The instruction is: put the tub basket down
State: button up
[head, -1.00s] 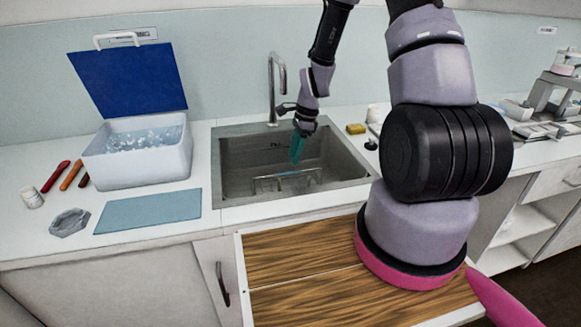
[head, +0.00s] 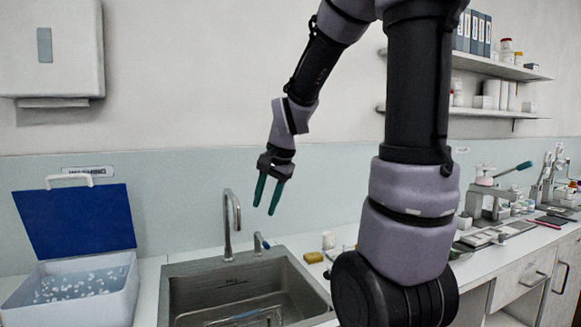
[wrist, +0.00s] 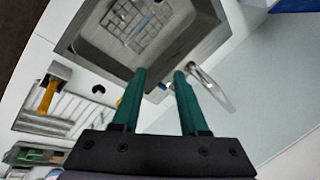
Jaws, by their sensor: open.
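The tub basket (head: 250,319), a wire basket, sits down in the sink (head: 190,284); only its upper part shows at the bottom of the head view. In the wrist view its wire grid (wrist: 132,28) lies inside the sink basin. My gripper (head: 265,209) is above the sink, fingers pointing down, well clear of the basket. In the wrist view the two green fingers (wrist: 160,74) are apart with nothing between them.
A white cooler box (head: 75,300) with its blue lid raised stands left of the sink. The faucet (head: 229,220) rises behind the basin. A yellow sponge (head: 313,257) lies to the right. Shelves (head: 500,68) hang on the wall at the right.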

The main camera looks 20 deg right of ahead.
jog(key=s+d+r+n+t, duration=0.1)
jog(key=s+r+n+t, duration=0.2)
jog(key=s+r, duration=0.8)
jog(key=s+n, duration=0.2)
jog(key=shift+s+n, duration=0.3)
jog(key=shift+n, duration=0.1)
dwell(0.4)
